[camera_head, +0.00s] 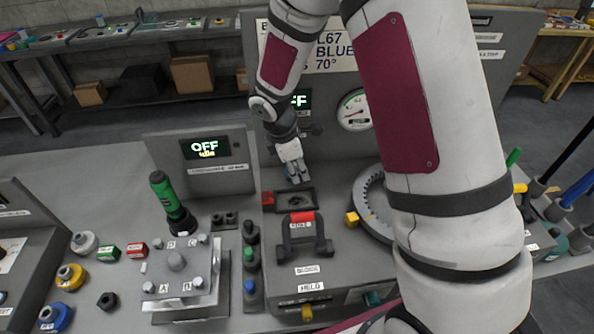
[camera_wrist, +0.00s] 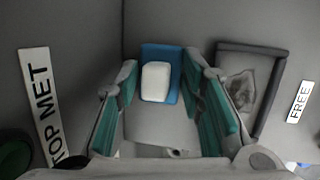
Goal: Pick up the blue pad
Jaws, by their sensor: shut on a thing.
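The blue pad (camera_wrist: 175,85) has a white block-like part on its face and sits between my fingertips in the wrist view. My gripper (camera_wrist: 160,78) has teal-lined fingers on both sides of the pad and is shut on it. In the head view my gripper (camera_head: 293,177) points down just above a dark-framed recess (camera_head: 310,204) on the grey bench unit. The recess frame (camera_wrist: 279,75) stands right of my fingers in the wrist view.
A red-topped black handle (camera_head: 302,228) stands in front of the recess, and a toothed ring (camera_head: 372,200) lies to its right. A green-handled tool (camera_head: 168,198) stands at left. A "FREE" label (camera_wrist: 300,101) and a "TOP MET" label (camera_wrist: 42,105) flank my gripper.

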